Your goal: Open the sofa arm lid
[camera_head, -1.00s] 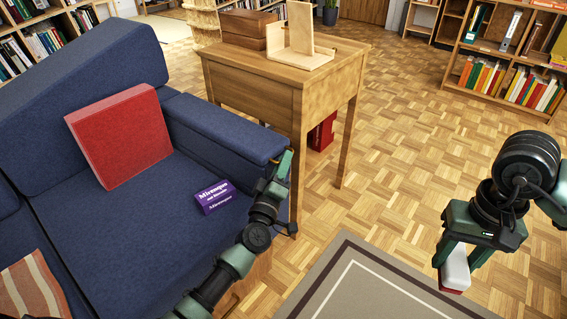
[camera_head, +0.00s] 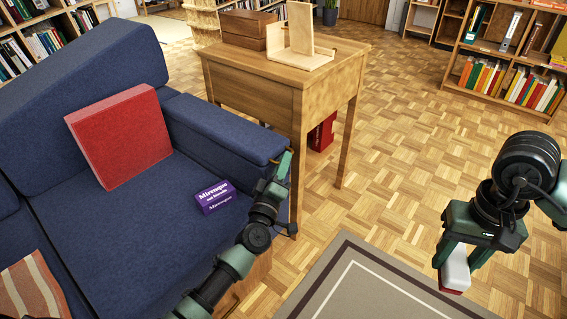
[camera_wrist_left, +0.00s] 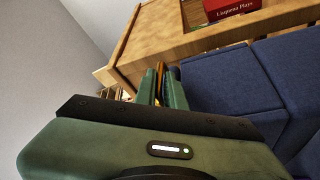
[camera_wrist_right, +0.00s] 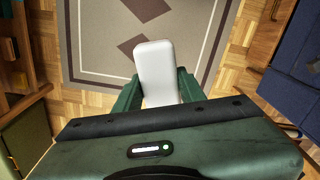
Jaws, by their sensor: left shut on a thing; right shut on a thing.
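The sofa arm lid (camera_head: 228,128) is the blue padded top of the sofa's right arm. It lies about level and looks closed. My left gripper (camera_head: 281,166) is at the lid's front end, beside its edge. In the left wrist view its fingers (camera_wrist_left: 163,85) are shut on a narrow orange-tan piece (camera_wrist_left: 161,78), mostly hidden between them; I cannot tell how it joins the lid. The blue upholstery (camera_wrist_left: 225,80) is right beside the fingers. My right gripper (camera_head: 463,262) is shut on a white block with a red underside (camera_head: 456,269), held above the rug, away from the sofa.
A wooden side table (camera_head: 270,75) stands close behind the sofa arm, with wooden pieces on top and a red object (camera_head: 322,131) below. A red cushion (camera_head: 120,135) and a purple box (camera_head: 214,197) are on the seat. Open parquet (camera_head: 400,140) lies to the right.

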